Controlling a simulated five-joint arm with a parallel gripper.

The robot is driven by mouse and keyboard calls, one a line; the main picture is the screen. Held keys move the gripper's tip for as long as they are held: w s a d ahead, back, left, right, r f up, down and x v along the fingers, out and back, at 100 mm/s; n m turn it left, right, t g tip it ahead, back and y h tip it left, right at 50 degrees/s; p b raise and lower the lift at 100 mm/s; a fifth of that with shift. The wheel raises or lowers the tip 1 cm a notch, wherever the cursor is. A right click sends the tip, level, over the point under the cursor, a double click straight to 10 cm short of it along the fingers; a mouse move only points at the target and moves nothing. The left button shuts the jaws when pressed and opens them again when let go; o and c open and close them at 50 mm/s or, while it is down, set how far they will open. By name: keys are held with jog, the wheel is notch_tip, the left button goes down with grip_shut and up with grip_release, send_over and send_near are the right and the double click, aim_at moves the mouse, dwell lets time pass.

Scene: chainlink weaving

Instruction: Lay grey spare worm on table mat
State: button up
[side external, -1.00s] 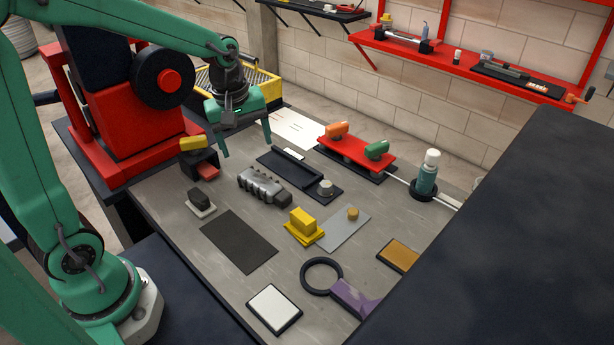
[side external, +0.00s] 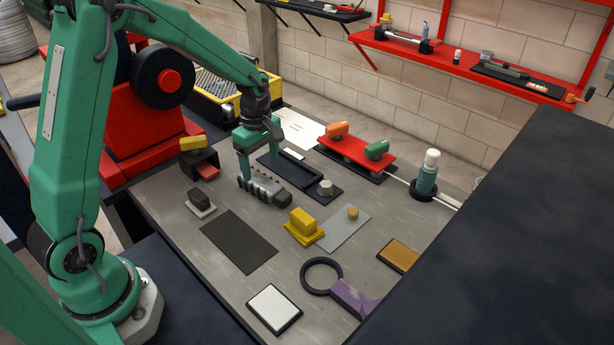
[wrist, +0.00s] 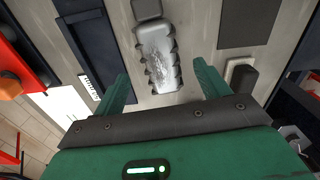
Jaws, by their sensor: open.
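The grey spare worm (side external: 262,190) is a ridged grey piece with a darker block at one end, lying on the bench. In the wrist view the worm (wrist: 158,55) is at upper centre, its near end between my fingers. My gripper (side external: 260,170) is open and empty, pointing down over the worm's far-left end; one finger overlaps that end in the side view. In the wrist view my gripper (wrist: 163,85) has a finger on each side, with visible gaps. The dark mat (side external: 238,242) lies flat and bare in front of the worm; a corner of it (wrist: 243,22) shows in the wrist view.
A black tray (side external: 290,182) lies behind the worm. A dark block on a white base (side external: 201,203) stands left of the mat. A yellow block (side external: 303,224) stands to the right. Bare bench surrounds the mat.

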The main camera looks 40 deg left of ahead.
aim_at(262, 181)
jog(key=shift+a+f, duration=0.2)
jog(key=shift+f, duration=3.3)
jog(key=shift+w, duration=0.1)
jog(key=c, duration=1.6)
